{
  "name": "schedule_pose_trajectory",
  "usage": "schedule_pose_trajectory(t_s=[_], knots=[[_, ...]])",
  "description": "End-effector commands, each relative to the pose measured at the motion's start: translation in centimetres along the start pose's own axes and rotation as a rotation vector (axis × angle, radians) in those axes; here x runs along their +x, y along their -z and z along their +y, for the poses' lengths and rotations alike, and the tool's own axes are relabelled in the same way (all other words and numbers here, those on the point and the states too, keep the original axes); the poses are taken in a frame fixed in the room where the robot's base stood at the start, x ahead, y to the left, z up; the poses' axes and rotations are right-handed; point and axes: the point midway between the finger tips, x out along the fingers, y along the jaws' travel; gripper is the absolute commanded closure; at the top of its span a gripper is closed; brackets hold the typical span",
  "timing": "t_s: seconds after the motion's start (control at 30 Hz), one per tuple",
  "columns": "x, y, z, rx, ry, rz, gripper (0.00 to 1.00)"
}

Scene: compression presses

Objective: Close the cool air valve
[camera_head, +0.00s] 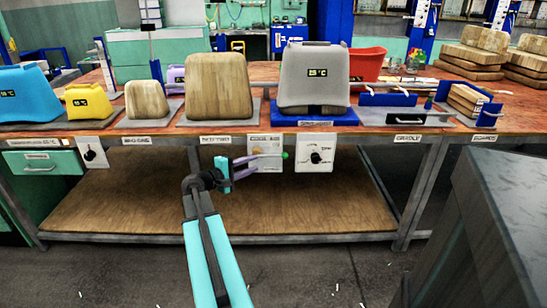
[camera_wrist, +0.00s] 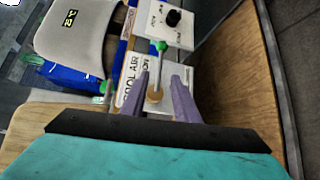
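The cool air valve shows on a white panel (camera_head: 265,164) under the table edge. The wrist view shows its panel (camera_wrist: 133,85) with the words "COOL AIR" and "ON" partly readable. Its lever has a green tip (camera_head: 284,156) and points right in the head view. In the wrist view the green tip (camera_wrist: 160,46) lies beyond my fingertips, and the brown round hub (camera_wrist: 155,96) shows between the fingers. My gripper (camera_head: 249,165) is open and empty, with its purple fingers in front of the panel. In the wrist view my gripper (camera_wrist: 161,76) straddles the lever's line; contact cannot be told.
A white panel with a black knob (camera_head: 316,157) hangs just right of the valve. A grey press cover (camera_head: 313,77) stands on a blue base above, on the wooden table (camera_head: 262,72). A wooden lower shelf (camera_head: 300,205) lies below. A dark box (camera_head: 490,220) stands at front right.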

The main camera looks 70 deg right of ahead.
Motion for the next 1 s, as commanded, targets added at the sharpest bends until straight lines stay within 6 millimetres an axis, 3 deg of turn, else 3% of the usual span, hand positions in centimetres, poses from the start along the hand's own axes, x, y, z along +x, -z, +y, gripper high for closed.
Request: schedule_pose_trajectory(t_s=[0.7, 1.0], knots=[[9.8, 0.1, -0.1, -0.001, 0.0, -0.002, 0.72], [12.4, 0.1, 0.0, -0.001, 0.0, -0.001, 0.72]])
